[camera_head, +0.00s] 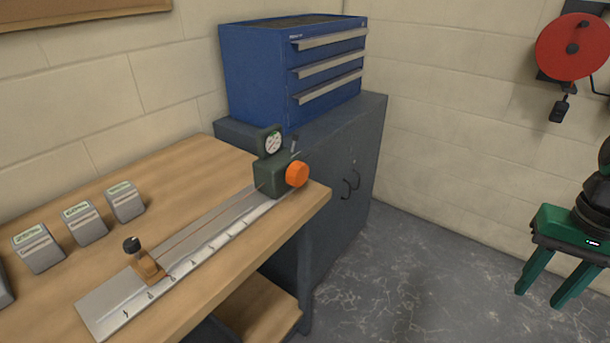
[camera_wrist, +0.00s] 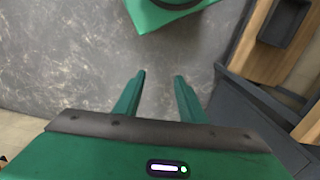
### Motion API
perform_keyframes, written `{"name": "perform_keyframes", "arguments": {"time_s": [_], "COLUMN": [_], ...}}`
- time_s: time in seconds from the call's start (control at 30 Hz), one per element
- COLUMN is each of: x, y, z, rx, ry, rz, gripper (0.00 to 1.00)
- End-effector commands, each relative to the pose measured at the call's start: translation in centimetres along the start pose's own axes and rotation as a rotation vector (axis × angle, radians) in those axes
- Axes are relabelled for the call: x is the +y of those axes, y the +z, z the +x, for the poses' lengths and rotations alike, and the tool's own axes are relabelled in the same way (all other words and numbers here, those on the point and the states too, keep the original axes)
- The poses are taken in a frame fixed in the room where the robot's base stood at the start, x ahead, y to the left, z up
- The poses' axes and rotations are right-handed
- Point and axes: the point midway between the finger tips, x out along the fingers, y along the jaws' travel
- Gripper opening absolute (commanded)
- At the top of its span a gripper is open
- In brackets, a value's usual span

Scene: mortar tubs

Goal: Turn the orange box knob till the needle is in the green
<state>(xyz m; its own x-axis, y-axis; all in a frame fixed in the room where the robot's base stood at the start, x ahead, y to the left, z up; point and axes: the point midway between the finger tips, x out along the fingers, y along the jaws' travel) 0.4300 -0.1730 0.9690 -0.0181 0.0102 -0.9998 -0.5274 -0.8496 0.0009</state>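The orange knob (camera_head: 297,174) sits on the right face of a dark green box (camera_head: 270,176), at the far end of a metal rail on the workbench. A small round gauge (camera_head: 273,142) stands on top of the box. Its needle is too small to read. My gripper (camera_head: 540,298) hangs at the right of the head view, over the floor and well apart from the knob. Its two green fingers point down and are spread, with nothing between them. They also show in the wrist view (camera_wrist: 160,75), which does not show the knob.
A ruled metal rail (camera_head: 185,262) with a small wooden slider (camera_head: 148,268) lies along the wooden bench (camera_head: 165,168). Several grey blocks stand behind it. A grey cabinet (camera_head: 345,165) bears a blue drawer chest (camera_head: 270,75). A red reel (camera_head: 570,47) hangs on the wall. Floor between is clear.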

Motion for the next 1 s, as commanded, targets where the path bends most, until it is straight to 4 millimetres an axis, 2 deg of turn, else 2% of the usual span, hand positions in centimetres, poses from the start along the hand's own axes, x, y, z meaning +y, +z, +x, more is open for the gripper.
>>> {"name": "perform_keyframes", "arguments": {"time_s": [0.03,0.1,0.17,0.27,0.37,0.4,0.47,0.5,0.6,0.7,0.83,0.9,1.0], "x": [0.2,0.0,-1.1,-4.7,-10.6,-13.4,-17.7,-20.6,-27.6,-33.5,-38.6,-40.2,-41.5], "y": [0.4,0.4,-0.7,-3.5,-6.4,-7.3,-8.3,-8.7,-8.9,-8.4,-7.7,-7.6,-7.5], "z": [-0.2,-0.3,0.0,1.0,2.2,2.6,3.0,3.0,2.7,1.4,-0.7,-1.8,-2.8], "rx": [0.007,0.026,0.049,0.113,0.209,0.255,0.326,0.378,0.516,0.658,0.817,0.88,0.938], "ry": [-0.004,-0.012,-0.02,-0.056,-0.132,-0.175,-0.247,-0.3,-0.445,-0.587,-0.732,-0.783,-0.828], "rz": [-0.008,-0.045,-0.115,-0.314,-0.576,-0.685,-0.835,-0.924,-1.111,-1.228,-1.288,-1.294,-1.293], "gripper": [0.5,0.67,0.69,0.69,0.69,0.69,0.69,0.69,0.69,0.69,0.69,0.69,0.69]}}
